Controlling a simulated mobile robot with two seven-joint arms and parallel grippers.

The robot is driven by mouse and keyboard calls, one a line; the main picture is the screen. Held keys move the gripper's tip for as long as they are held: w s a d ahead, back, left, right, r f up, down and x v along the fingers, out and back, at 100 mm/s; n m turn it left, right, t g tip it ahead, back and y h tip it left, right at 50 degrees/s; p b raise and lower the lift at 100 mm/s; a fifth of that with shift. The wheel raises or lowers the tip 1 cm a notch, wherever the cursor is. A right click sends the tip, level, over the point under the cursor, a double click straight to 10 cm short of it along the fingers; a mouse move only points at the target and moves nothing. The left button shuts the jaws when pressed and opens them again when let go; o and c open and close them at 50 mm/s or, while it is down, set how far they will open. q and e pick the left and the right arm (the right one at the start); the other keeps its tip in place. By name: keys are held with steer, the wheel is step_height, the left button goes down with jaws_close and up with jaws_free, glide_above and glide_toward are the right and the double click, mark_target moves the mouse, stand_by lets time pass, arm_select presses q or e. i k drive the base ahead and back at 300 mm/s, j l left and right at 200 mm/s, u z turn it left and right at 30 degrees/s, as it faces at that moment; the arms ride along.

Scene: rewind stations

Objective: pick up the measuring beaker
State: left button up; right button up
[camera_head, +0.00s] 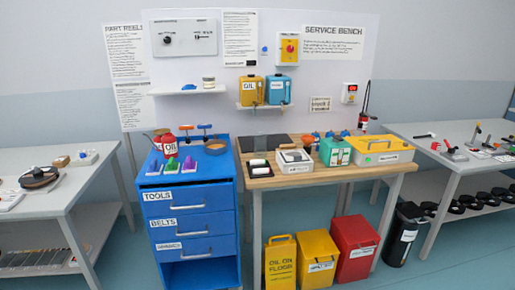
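I cannot clearly make out a measuring beaker at this distance. A small pale cylindrical container (208,82) stands on the left wall shelf (188,91); whether it is the beaker I cannot tell. A small blue item lies beside it on the shelf. A red oil can (168,144) and several small coloured items stand on top of the blue drawer cabinet (190,217). Neither of my grippers is in view.
A wooden-topped bench (312,178) holds a yellow case (382,150), a green-and-white box (334,151) and trays. Yellow and red bins (355,248) and a black bin (402,235) stand below. Grey tables flank both sides. Open floor shows at front right.

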mark_target(260, 139)
steer(key=i+l, duration=0.75)
steer(key=i+l+u, duration=0.1)
steer(key=i+l, duration=1.35)
steer(key=l, duration=0.2)
